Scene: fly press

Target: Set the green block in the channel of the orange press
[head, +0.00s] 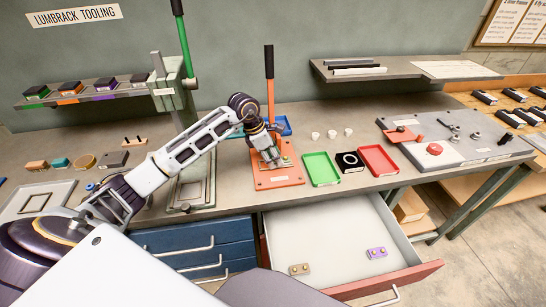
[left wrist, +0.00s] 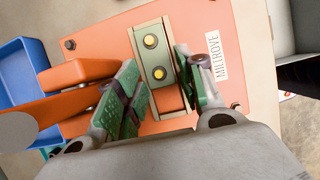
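The orange press (head: 275,178) stands on the bench, its lever with a black grip (head: 269,62) upright. In the left wrist view its orange base plate (left wrist: 100,38) carries a MILTROVE label. The green block (left wrist: 153,56), with two yellow studs, lies flat between the pale rails of the channel, lengthwise along it. My left gripper (head: 272,161) is low over the press. In the left wrist view its green-padded fingers (left wrist: 157,75) stand apart on either side of the block and rails. I cannot tell whether they touch the rails. My right gripper is not in view.
A green-handled press (head: 187,110) stands left of the orange one. A green tray (head: 320,168), a black item (head: 349,161) and a red tray (head: 378,160) lie to the right. An open drawer (head: 335,235) below holds a tan block (head: 299,269) and a purple block (head: 376,253).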

